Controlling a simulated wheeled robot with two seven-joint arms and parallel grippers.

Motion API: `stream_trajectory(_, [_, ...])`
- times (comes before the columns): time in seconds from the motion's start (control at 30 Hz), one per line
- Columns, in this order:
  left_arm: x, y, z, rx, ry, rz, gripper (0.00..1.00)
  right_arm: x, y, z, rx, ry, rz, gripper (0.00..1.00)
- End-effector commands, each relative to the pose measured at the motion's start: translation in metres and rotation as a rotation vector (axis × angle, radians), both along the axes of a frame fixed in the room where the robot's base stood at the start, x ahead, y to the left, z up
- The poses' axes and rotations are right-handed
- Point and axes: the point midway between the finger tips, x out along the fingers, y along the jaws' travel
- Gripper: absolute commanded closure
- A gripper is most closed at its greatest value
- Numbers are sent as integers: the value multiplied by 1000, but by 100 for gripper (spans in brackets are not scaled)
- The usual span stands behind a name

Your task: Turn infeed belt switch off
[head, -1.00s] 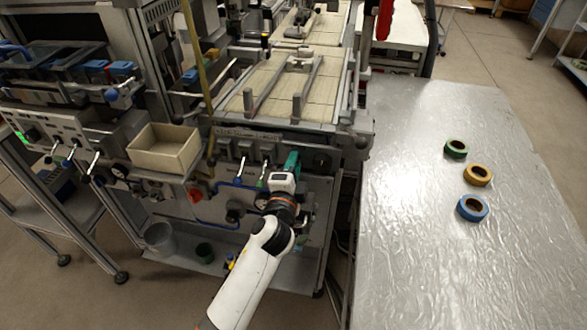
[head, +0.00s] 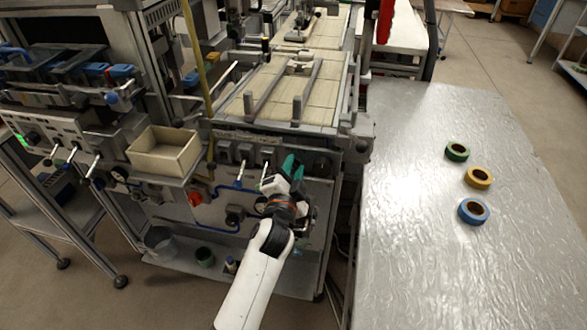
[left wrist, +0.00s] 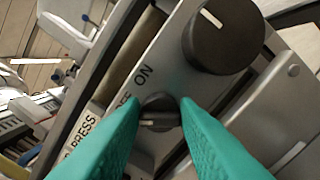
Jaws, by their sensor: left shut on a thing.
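The infeed belt switch is a small dark rotary knob (left wrist: 158,112) on a grey panel, with the printed words ON and a partly covered OFF beside it in the left wrist view. My left gripper (left wrist: 158,108) has its teal fingers shut on this knob, one on each side. In the head view my left gripper (head: 292,164) is at the front panel of the machine, below the belt frame, and hides the switch. My right gripper is not in view.
A larger black knob (left wrist: 222,35) with a white mark sits close to the switch. An open beige box (head: 164,153) is left on the machine. A silver table (head: 425,250) at the right holds green (head: 457,152), yellow (head: 478,178) and blue (head: 473,211) tape reels.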

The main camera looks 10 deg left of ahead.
Motion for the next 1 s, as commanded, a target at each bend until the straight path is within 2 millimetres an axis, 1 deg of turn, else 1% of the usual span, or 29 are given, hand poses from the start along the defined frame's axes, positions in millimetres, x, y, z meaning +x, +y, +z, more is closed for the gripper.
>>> stream_trajectory(0.23, [0, 0, -2, 0, 5, 0, 95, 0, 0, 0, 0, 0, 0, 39])
stream_trajectory(0.27, [0, 0, -2, 0, 6, 1, 70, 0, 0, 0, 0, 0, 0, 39])
stream_trajectory(0.3, [0, 0, -2, 0, 5, 0, 64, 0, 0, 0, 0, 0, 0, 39])
stream_trajectory(0.37, [0, 0, -2, 1, 4, 1, 54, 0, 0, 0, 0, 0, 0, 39])
stream_trajectory(0.4, [0, 0, -2, 1, 4, 1, 51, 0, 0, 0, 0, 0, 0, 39])
stream_trajectory(0.67, [-1, 0, -1, 1, 1, 0, 51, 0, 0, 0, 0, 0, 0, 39])
stream_trajectory(0.77, [-7, 0, -1, 1, 1, 0, 51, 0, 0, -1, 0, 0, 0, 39])
stream_trajectory(0.87, [-22, 0, -2, 0, 2, 0, 51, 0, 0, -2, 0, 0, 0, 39])
stream_trajectory(1.0, [-52, 0, -3, 0, 4, 0, 51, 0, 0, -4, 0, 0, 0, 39])
